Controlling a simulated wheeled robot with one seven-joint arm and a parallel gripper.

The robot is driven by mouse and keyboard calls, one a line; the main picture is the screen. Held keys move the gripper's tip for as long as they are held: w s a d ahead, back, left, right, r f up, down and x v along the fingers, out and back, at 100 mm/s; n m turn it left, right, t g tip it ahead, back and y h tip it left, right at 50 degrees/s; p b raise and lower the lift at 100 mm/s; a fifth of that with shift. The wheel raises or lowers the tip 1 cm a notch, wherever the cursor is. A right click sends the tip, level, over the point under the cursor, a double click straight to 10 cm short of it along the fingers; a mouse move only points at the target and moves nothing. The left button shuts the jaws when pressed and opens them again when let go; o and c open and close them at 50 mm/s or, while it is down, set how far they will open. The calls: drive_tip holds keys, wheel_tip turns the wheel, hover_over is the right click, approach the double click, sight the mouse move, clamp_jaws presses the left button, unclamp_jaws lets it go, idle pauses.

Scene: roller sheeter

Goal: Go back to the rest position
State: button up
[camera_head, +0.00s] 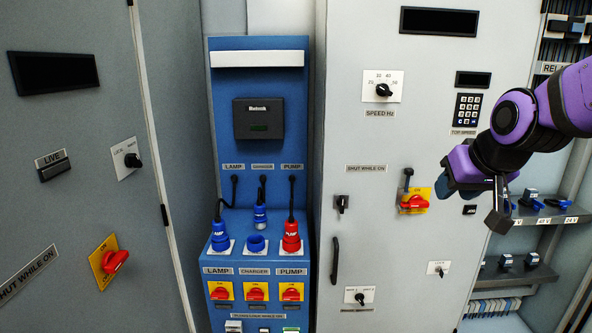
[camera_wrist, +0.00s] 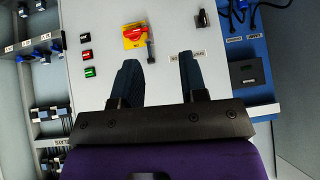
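My gripper (camera_head: 472,195) hangs in front of the right part of the middle grey cabinet (camera_head: 375,140) in the head view, at the end of my purple arm. In the wrist view, which is turned over, the two dark fingers of my gripper (camera_wrist: 160,72) stand apart with a clear gap and nothing between them. A red rotary switch on a yellow plate (camera_head: 415,201) is just left of the gripper in the head view. The same red switch (camera_wrist: 134,34) shows beyond the fingers in the wrist view, apart from them.
A blue panel (camera_head: 222,120) at centre left holds blue and red plugs with cables. An open shelf (camera_head: 545,215) with small blue-and-grey parts is at the right, behind my arm. A grey cabinet door (camera_head: 70,200) stands at the left. A vertical black handle (camera_head: 335,260) sticks out low.

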drive_tip(key=s+d+r+g, duration=0.1)
drive_tip(key=s+d+g, duration=0.1)
drive_tip(key=s, duration=1.6)
drive_tip(key=shift+s+r+h, duration=0.3)
drive_tip(key=shift+r+h, duration=0.05)
drive_tip(key=shift+h, duration=0.05)
drive_tip(key=shift+o, duration=0.4)
